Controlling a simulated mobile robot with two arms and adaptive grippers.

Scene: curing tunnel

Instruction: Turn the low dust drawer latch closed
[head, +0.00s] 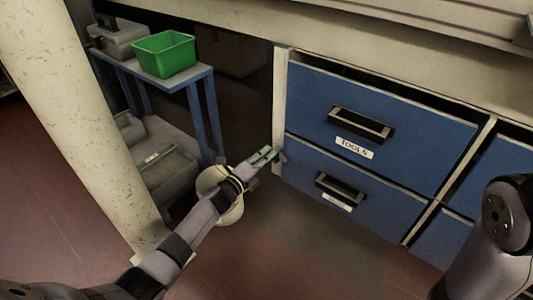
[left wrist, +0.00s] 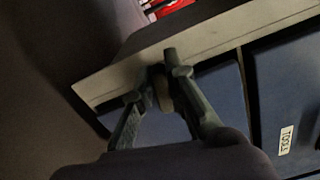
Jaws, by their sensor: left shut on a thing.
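The low drawer (head: 375,205) is a blue front with a dark handle and a small label too dim to read. The latch (head: 280,154) is a small grey piece on the pale cabinet post at that drawer's upper left corner. My left gripper (head: 264,157) reaches it from the left. In the left wrist view the fingers of my left gripper (left wrist: 158,98) are shut on the latch (left wrist: 162,88), one on each side, partly hiding it. How far the latch is turned I cannot tell. My right gripper is out of view; only my right arm shows.
Above is a blue drawer (head: 375,115) labelled TOOLS, its top edge standing slightly out from a dark gap. A blue side table (head: 182,83) with a green bin (head: 163,54) stands at the left, behind a pale column (head: 80,110). The reddish floor (head: 300,265) in front is clear.

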